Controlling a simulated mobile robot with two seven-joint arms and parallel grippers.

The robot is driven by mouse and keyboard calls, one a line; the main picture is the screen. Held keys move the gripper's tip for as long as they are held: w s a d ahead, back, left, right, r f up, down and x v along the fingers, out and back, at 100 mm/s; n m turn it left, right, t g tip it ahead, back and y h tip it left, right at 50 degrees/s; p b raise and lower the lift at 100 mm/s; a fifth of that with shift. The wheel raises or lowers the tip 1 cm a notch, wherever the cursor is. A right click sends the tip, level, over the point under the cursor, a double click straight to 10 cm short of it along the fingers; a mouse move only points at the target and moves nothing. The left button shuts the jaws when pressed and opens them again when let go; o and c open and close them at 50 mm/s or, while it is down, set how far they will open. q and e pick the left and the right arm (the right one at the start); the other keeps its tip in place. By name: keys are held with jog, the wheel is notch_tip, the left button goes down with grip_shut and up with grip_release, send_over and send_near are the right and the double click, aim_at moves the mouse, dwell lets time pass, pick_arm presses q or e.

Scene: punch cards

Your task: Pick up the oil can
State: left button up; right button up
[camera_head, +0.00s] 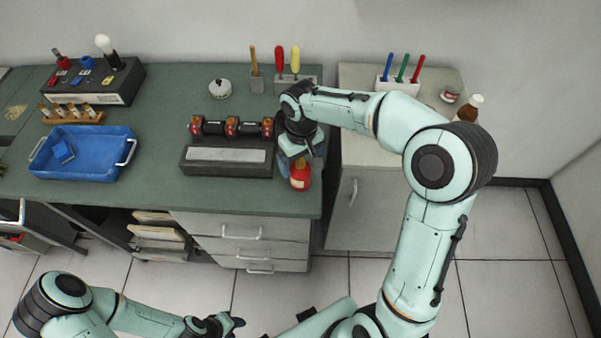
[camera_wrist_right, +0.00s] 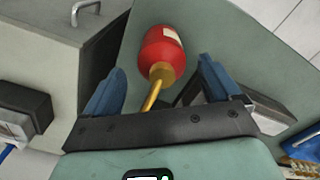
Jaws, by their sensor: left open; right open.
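The oil can is red with a brass neck and a thin spout. In the head view the oil can (camera_head: 300,176) stands near the right front corner of the green bench, just below my right gripper (camera_head: 300,155). In the right wrist view the oil can (camera_wrist_right: 164,50) shows between and beyond the two blue fingertips of my right gripper (camera_wrist_right: 158,88), its spout pointing toward the palm. The right gripper is open, with gaps on both sides of the can. My left gripper (camera_head: 228,322) is low in front of the bench, open and away from the can.
A black device with red-topped posts (camera_head: 228,150) stands just left of the can. A blue tray (camera_head: 75,165) lies further left on the green bench (camera_head: 150,190). Screwdrivers in a holder (camera_head: 290,78) stand behind my right arm. A lighter cabinet (camera_head: 365,185) stands to the right.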

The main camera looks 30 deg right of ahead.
notch_tip(320, 180, down, 3)
jog(key=shift+a+f, duration=0.1)
jog(key=shift+f, duration=0.05)
jog(key=c, duration=1.3)
